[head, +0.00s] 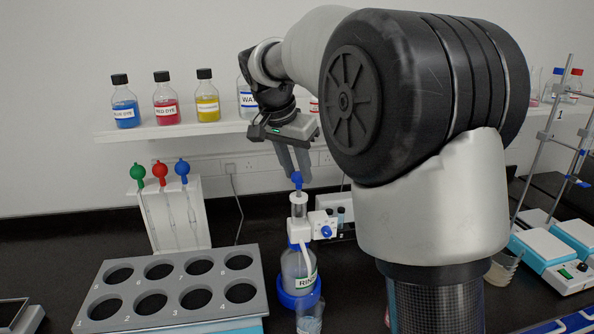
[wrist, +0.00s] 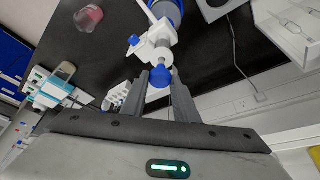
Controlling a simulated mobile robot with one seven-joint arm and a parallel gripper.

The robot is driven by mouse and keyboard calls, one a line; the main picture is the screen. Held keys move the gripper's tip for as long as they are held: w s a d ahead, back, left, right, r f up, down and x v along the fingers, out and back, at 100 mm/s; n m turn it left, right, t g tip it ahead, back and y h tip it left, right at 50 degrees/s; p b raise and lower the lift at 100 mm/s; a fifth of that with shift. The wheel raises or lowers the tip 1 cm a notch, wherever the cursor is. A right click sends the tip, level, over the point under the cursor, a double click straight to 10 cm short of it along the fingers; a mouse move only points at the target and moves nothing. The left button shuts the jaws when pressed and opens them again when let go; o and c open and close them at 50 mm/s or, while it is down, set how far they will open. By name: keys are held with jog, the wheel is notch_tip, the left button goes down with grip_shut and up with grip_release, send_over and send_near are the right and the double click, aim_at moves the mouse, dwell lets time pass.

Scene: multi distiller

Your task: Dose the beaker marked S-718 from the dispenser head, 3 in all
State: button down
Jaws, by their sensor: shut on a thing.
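The dispenser head (head: 299,228) is white with blue parts and sits on a bottle labelled RIN… (head: 297,265), its label partly cut off. My gripper (head: 295,174) points down at the top of the dispenser and is shut on its blue plunger knob (head: 297,181). The wrist view shows the knob (wrist: 160,76) between my fingertips (wrist: 160,88). A clear beaker (head: 309,320) with some liquid stands in front of the bottle, cut by the lower picture edge. I can read no S-718 mark on it. Another beaker (head: 502,268) stands at the right, partly behind my arm.
A grey rack with numbered holes (head: 225,265) stands left of the bottle. A white stand (head: 205,225) holds pipettes with coloured bulbs. Dye bottles line the wall shelf (head: 180,131). Scales or hotplates (head: 545,247) and a clamp stand (head: 540,150) are at the right.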

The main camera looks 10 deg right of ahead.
jog(key=c, duration=1.4)
grip_release()
jog(key=p+v, duration=0.2)
jog(key=v, duration=1.5)
jog(key=shift+r, duration=0.2)
jog(key=shift+c, duration=0.2)
